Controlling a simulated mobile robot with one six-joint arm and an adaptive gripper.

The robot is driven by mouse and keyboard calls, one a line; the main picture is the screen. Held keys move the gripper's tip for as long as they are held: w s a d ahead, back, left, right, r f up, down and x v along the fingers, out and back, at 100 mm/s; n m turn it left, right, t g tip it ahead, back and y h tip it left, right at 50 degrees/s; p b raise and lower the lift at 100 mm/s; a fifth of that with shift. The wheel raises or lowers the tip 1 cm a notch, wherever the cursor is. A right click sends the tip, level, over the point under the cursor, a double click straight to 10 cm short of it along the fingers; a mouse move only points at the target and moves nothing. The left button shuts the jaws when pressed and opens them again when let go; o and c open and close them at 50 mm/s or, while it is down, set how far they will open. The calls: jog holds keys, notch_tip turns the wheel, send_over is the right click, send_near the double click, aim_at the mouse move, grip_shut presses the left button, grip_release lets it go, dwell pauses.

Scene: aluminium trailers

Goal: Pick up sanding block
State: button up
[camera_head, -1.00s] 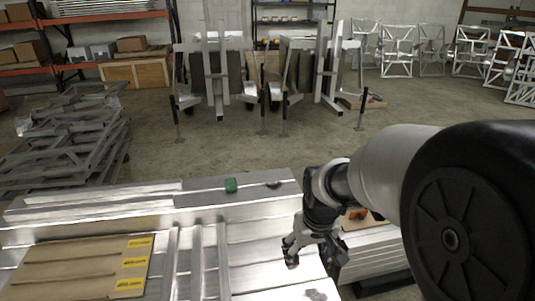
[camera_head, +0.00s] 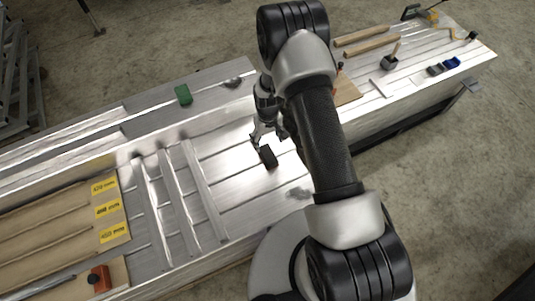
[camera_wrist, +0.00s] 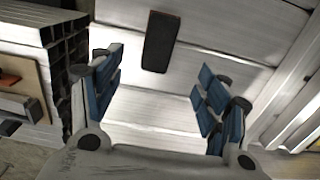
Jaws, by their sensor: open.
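A dark block (camera_head: 268,157), which looks like the sanding block, lies on the bright aluminium trailer deck (camera_head: 225,170), just below my gripper in the head view. In the wrist view the dark block (camera_wrist: 160,41) has a thin reddish edge and lies flat ahead, beyond the fingertips and roughly between their lines. My gripper (camera_wrist: 160,92) is open and empty, its blue-padded fingers wide apart. In the head view my gripper (camera_head: 262,134) hangs over the deck close to the block. I cannot tell the exact height between them.
A green block (camera_head: 183,94) sits on the far ledge. Metal bars (camera_head: 175,190) and a brown panel with yellow labels (camera_head: 60,225) lie left, with an orange item (camera_head: 99,278). Wood strips (camera_head: 365,40), a grey block (camera_head: 390,62) and a blue item (camera_head: 452,63) lie right.

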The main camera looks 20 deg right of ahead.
aim_at(268, 154)
notch_tip(268, 154, down, 13)
jog(key=b, duration=0.3)
jog(key=shift+w+d, duration=0.1)
jog(key=c, duration=1.2)
